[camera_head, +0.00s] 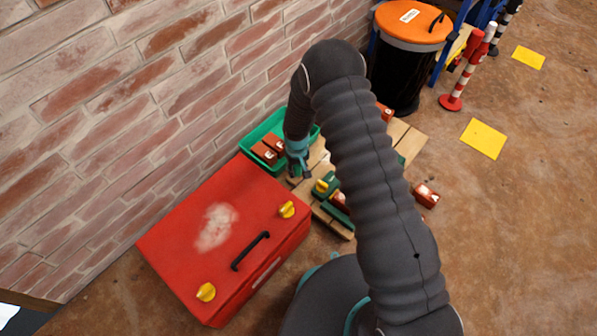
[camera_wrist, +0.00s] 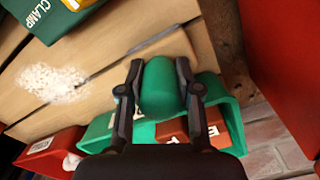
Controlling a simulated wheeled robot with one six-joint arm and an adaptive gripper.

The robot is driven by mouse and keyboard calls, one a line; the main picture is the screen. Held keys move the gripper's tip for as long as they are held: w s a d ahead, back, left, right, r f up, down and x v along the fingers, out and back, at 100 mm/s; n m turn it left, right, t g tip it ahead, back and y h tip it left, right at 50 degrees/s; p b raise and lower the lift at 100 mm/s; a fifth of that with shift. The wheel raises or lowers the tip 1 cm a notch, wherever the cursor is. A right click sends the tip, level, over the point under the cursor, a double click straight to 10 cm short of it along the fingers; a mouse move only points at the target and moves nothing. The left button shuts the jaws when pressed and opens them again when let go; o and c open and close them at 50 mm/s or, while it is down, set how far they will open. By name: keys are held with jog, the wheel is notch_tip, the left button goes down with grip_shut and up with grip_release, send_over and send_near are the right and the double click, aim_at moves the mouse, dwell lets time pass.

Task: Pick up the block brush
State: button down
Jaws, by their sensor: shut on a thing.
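My gripper (camera_wrist: 156,68) is shut on a green rounded piece, which I take to be the block brush (camera_wrist: 160,88), in the wrist view. In the head view my gripper (camera_head: 299,168) is beside the green tray (camera_head: 245,146), near the wooden pallet (camera_head: 399,131). The brush cannot be made out clearly there.
A large red box (camera_head: 180,235) stands left of my gripper, against the brick wall. A green clamp box (camera_wrist: 62,14) and red-brown blocks (camera_head: 265,153) are close by. A black bin with an orange lid (camera_head: 412,24) stands behind. Floor at the right is mostly open.

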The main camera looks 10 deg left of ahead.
notch_tip(320, 180, up, 4)
jog(key=shift+w+f, duration=0.1)
jog(key=shift+f, duration=0.1)
jog(key=s+d+r, duration=0.3)
jog(key=d+r, duration=0.4)
jog(key=d, duration=0.4)
jog(key=shift+s+p, duration=0.2)
jog(key=shift+p, duration=0.15)
jog(key=shift+d, duration=0.1)
